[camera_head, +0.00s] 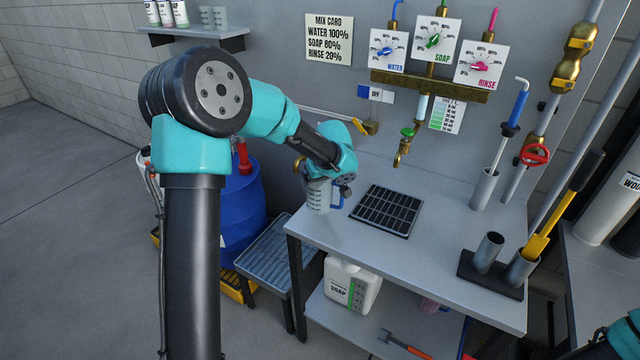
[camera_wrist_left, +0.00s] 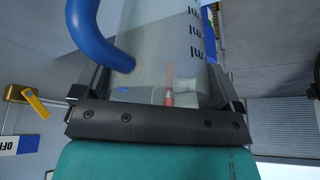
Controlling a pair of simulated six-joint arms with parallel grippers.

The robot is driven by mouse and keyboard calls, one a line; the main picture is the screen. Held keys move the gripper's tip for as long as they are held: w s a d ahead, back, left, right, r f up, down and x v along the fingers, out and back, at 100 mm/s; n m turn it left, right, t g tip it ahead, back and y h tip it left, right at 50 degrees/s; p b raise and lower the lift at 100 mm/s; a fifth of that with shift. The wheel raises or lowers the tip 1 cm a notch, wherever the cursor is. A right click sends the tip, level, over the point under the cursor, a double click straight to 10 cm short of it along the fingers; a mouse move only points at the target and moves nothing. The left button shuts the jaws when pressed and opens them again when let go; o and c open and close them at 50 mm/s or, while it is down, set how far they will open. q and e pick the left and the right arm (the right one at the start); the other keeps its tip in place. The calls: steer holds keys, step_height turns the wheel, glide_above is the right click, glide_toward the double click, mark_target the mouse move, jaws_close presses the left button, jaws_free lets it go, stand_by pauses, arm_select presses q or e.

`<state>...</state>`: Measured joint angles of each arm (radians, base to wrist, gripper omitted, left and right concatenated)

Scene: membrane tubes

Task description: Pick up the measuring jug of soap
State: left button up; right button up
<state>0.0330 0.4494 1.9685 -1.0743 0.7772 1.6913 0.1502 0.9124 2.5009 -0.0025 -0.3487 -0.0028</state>
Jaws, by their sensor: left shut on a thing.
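The measuring jug (camera_head: 318,197) is clear with a blue handle and stands upright at the back left of the bench (camera_head: 440,270). I cannot tell whether its base touches the bench top. My left gripper (camera_head: 327,186) reaches down to it from above and is shut on it. In the left wrist view the jug (camera_wrist_left: 165,45) fills the space between the fingers, with dark scale marks on its wall and the blue handle at upper left. The amount of soap inside is not clear.
A black drain grate (camera_head: 387,211) lies right of the jug, under a brass tap (camera_head: 401,150). WATER, SOAP and RINSE dials hang on the wall. A blue drum (camera_head: 245,200) stands left of the bench. A white soap container (camera_head: 350,287) sits on the lower shelf.

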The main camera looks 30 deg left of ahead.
arm_select(q)
steer(key=s+d+r, duration=0.1)
steer(key=s+d, duration=0.7)
steer(key=s, duration=0.4)
steer(key=shift+s+r, duration=0.15)
steer(key=shift+s, duration=0.25)
